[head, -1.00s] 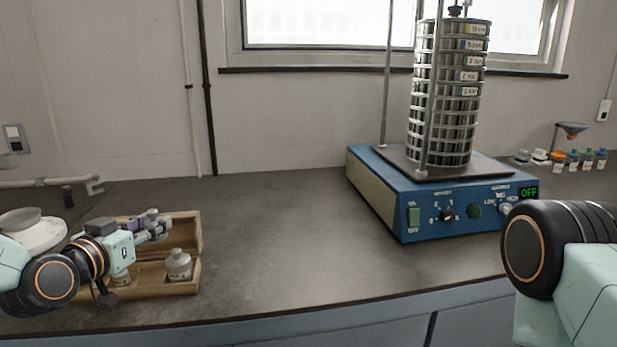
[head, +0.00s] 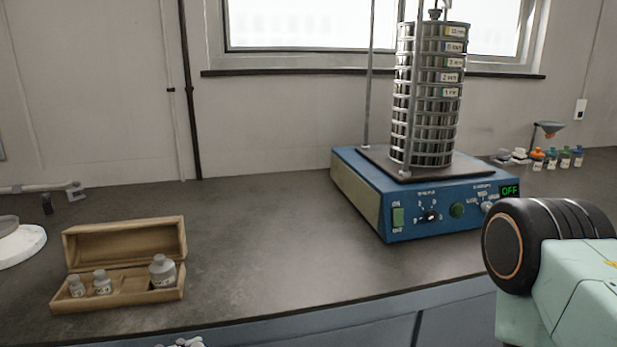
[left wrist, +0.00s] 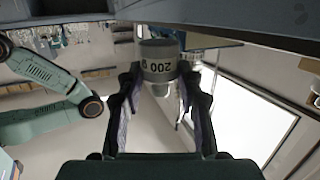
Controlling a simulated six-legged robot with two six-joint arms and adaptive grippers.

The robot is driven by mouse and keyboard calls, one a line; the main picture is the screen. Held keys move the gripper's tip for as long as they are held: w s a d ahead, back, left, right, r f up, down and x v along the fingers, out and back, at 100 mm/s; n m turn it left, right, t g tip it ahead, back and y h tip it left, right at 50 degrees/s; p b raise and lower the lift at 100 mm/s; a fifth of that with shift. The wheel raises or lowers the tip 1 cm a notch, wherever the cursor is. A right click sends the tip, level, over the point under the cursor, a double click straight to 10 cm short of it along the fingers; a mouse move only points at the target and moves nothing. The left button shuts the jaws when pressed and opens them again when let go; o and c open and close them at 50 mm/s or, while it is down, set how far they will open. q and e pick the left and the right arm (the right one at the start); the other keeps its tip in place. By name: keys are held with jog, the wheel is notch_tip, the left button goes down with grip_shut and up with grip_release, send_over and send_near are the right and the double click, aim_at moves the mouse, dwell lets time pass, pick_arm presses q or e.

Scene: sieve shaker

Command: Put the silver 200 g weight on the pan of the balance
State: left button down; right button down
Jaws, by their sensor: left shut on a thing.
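The silver 200 g weight (left wrist: 158,62) is between the fingers of my left gripper (left wrist: 160,76) in the left wrist view, its label upside down in the picture. The gripper is shut on it. In the head view only a small part of my left gripper (head: 184,342) shows at the bottom edge, and the weight cannot be made out there. The balance (head: 24,248), white with a grey pan on top (head: 8,224), is cut off by the left edge of the head view. My right gripper is out of view; only part of my right arm shows.
An open wooden box (head: 125,232) with three grey weights (head: 162,271) stands near the bench's front edge. The blue sieve shaker (head: 395,215) with its tall sieve stack (head: 430,110) stands at the right, display reading OFF. The bench between box and shaker is clear.

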pick_arm(q)
jog(key=shift+s+f, duration=0.15)
jog(key=shift+f, duration=0.2)
jog(key=shift+r, duration=0.1)
